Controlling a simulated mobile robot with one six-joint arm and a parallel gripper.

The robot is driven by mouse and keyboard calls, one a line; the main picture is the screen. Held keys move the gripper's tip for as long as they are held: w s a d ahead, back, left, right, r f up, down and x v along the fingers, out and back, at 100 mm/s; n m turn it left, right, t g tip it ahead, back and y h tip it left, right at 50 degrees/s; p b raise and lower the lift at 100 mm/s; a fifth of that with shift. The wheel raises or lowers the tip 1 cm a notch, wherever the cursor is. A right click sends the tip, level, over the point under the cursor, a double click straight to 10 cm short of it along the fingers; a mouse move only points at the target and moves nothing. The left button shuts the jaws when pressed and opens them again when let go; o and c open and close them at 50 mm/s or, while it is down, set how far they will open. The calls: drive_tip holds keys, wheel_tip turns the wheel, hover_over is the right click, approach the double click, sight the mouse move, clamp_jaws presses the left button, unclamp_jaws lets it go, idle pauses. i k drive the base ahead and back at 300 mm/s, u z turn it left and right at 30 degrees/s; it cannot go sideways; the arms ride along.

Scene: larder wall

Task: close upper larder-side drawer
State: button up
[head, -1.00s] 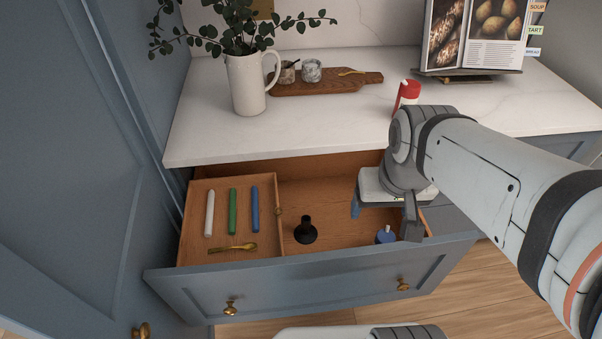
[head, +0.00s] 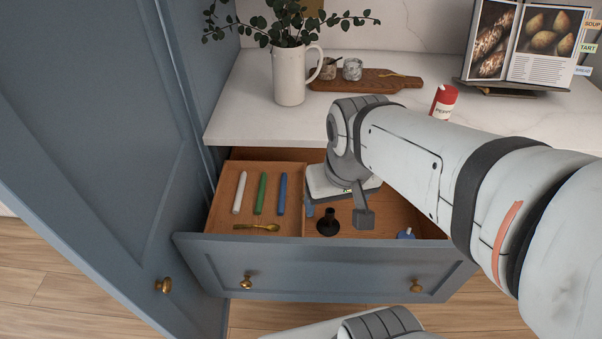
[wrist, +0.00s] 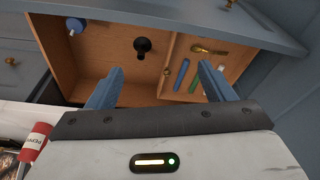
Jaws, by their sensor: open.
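The upper drawer beside the larder (head: 330,265) is pulled out, its blue front with two brass knobs well clear of the counter. Inside at left is a wooden tray (head: 223,219) with white, green and blue sticks and a brass spoon. A black object (head: 328,222) and a small blue item (head: 405,234) lie in the right part.
A tall blue larder door (head: 100,130) stands open at left, close to the drawer's left end. The white counter (head: 250,105) holds a jug (head: 290,78), a wooden board (head: 385,82), a red-capped pepper container (head: 443,102) and a book on a stand (head: 525,45).

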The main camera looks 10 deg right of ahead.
sight(351, 265)
drive_tip(key=z, duration=1.2)
drive_tip(key=k, duration=1.9)
drive_tip(key=u, duration=0.55)
drive_tip(key=i, duration=1.5)
drive_tip(key=u, duration=0.1)
